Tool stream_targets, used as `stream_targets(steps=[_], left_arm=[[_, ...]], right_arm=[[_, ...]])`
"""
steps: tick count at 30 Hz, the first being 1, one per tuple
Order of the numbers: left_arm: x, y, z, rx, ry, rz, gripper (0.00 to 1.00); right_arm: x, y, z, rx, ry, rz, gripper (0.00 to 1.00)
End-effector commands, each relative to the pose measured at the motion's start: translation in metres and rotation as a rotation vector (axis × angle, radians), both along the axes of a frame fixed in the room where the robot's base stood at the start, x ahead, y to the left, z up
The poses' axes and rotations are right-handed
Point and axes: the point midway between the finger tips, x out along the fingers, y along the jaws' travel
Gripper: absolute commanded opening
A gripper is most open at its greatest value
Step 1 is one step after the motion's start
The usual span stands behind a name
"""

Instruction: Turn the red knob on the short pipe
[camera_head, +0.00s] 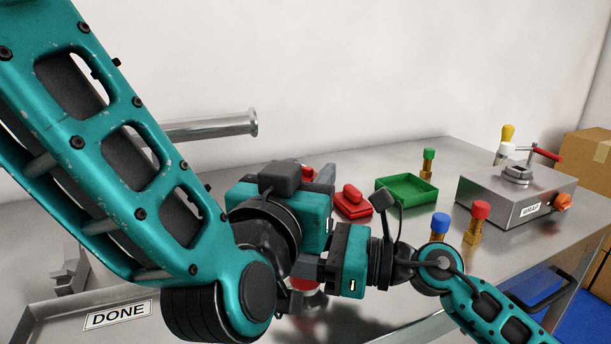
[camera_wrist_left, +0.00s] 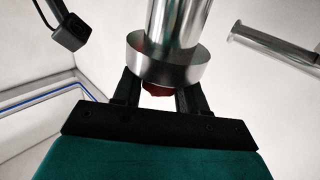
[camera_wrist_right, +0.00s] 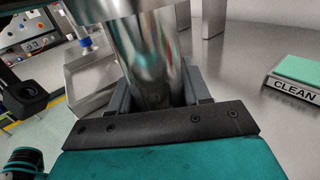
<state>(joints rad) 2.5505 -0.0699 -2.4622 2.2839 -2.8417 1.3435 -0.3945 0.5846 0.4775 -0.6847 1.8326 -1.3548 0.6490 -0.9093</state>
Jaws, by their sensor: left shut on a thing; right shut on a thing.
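The short metal pipe has a wide collar (camera_wrist_left: 168,60) in the left wrist view, with the red knob (camera_wrist_left: 157,90) showing just under it. My left gripper (camera_wrist_left: 157,92) is shut on the red knob, its fingers on either side; the collar hides part of the grip. In the right wrist view my right gripper (camera_wrist_right: 158,95) is shut on a shiny metal pipe (camera_wrist_right: 150,55). In the head view my left gripper (camera_head: 323,180) and right gripper (camera_head: 303,270) are close together, and my arms mostly hide the short pipe.
Another pipe (camera_head: 212,127) juts out at the left. A tray labelled DONE (camera_head: 118,315) is at the front left. A green tray (camera_head: 405,190), red block (camera_head: 352,202), coloured-cap pieces (camera_head: 475,221) and a metal box (camera_head: 520,195) with a red lever stand on the table at the right.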

Motion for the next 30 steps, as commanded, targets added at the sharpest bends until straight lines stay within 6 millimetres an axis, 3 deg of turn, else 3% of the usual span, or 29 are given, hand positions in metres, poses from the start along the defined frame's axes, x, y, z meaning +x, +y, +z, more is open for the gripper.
stream_targets(steps=[16,17,18,23,30], left_arm=[[-0.0013,-0.0007,-0.0010,0.005,0.009,-0.024,0.11],[-0.0012,-0.0006,-0.0010,0.005,0.009,-0.024,0.44],[-0.0012,-0.0006,-0.0009,0.005,0.009,-0.024,0.47],[-0.0008,0.0001,-0.0008,0.005,0.008,-0.021,0.61],[-0.0003,0.0008,0.0009,0.003,0.006,-0.018,0.61]], right_arm=[[-0.0008,0.0015,-0.0007,-0.003,-0.002,0.003,0.00],[-0.0008,0.0015,-0.0007,-0.003,-0.002,0.003,0.00],[-0.0008,0.0015,-0.0007,-0.003,-0.002,0.003,0.00],[-0.0006,0.0013,-0.0007,-0.001,-0.002,0.003,0.00],[-0.0005,0.0010,-0.0007,-0.001,-0.001,0.002,0.00]])
